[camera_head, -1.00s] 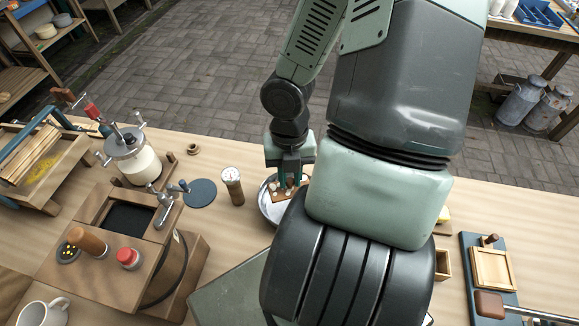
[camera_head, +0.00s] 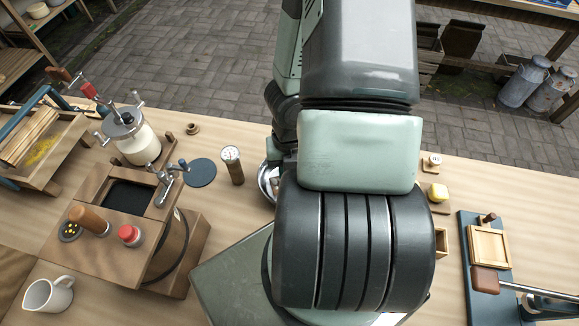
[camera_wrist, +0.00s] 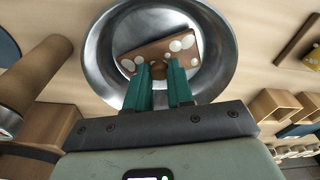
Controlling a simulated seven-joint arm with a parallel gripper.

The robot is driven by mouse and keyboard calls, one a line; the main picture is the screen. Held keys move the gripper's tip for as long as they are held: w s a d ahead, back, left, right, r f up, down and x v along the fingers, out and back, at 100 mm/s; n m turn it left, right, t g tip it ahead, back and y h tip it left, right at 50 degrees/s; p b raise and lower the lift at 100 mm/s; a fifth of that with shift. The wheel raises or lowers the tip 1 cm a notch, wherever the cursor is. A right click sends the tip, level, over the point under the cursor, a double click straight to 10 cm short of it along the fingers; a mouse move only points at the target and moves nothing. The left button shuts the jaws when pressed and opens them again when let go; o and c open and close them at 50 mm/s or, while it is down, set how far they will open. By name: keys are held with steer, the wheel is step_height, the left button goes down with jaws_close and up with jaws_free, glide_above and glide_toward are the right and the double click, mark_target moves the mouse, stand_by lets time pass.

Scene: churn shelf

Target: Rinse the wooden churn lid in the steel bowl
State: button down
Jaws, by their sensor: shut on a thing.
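The steel bowl (camera_wrist: 101,65) fills the upper middle of the wrist view. In the head view only its left rim (camera_head: 265,184) shows; my arm covers the rest. The wooden churn lid (camera_wrist: 185,46) is a brown rectangular board with pale round spots, seen over the inside of the bowl. Whether it touches the bowl's bottom I cannot tell. My gripper (camera_wrist: 158,72) is shut on the lid's small round knob (camera_wrist: 158,71), between green fingers. In the head view the gripper and lid are hidden behind my arm.
A wooden churn box with a tap (camera_head: 150,225) stands further left.

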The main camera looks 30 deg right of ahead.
steer(key=shift+s+d+f, duration=0.1)
steer(key=shift+s+d, duration=0.1)
stand_by(1.8)
steer(key=shift+s+r, duration=0.15)
steer(key=shift+r, duration=0.55)
steer(key=shift+w+r, duration=0.2)
steer(key=shift+r, duration=2.9)
steer(key=shift+r, duration=2)
